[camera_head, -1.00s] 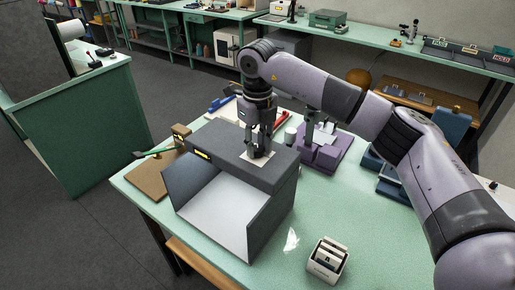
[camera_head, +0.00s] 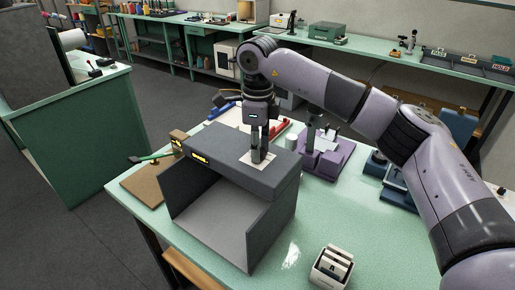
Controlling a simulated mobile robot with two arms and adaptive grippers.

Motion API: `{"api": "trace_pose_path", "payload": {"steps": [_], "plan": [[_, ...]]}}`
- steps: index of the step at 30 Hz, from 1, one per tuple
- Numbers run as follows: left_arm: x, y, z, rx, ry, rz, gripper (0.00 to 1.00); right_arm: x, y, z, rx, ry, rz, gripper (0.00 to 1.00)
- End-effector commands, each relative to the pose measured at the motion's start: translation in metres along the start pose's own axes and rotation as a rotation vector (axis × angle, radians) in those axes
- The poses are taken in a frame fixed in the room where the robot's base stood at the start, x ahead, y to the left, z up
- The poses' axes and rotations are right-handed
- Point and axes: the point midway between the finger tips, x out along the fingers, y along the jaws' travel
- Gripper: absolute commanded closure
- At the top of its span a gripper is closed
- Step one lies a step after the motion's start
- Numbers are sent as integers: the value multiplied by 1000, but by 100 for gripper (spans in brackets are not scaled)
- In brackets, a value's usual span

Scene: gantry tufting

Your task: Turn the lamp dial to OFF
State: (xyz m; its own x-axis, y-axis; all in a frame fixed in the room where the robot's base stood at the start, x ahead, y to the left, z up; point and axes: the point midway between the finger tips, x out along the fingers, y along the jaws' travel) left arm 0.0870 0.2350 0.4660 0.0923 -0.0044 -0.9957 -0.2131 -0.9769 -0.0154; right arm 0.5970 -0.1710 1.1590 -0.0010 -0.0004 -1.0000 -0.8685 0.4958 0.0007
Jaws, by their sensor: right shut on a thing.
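The lamp is a dark grey open-fronted box (camera_head: 222,175) on the green table. Its inside floor (camera_head: 215,222) looks dull grey and unlit. A pale square plate sits on the box top, around the dial. My right gripper (camera_head: 258,157) points straight down onto this plate and is shut on the dial, which its fingers mostly hide. The dial's mark and lettering cannot be read. My left gripper is not in view.
A brown board with a green-handled tool (camera_head: 150,158) lies left of the box. A purple fixture (camera_head: 325,155) stands to its right. A white holder with dark slats (camera_head: 332,267) is at the front. The table (camera_head: 350,220) between them is clear.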

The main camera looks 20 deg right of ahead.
Motion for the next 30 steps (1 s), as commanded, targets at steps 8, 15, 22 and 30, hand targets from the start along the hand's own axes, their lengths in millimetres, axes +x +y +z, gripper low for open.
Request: {"api": "trace_pose_path", "payload": {"steps": [8,15,22,30], "plan": [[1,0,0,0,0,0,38,-2,-1,0,-19,-2,-3,100],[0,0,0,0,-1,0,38,-2,-1,0,-18,-2,-4,100],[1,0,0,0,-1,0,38,-1,-1,0,-18,-1,-2,57],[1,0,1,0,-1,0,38,0,0,0,-18,-1,-1,52]]}}
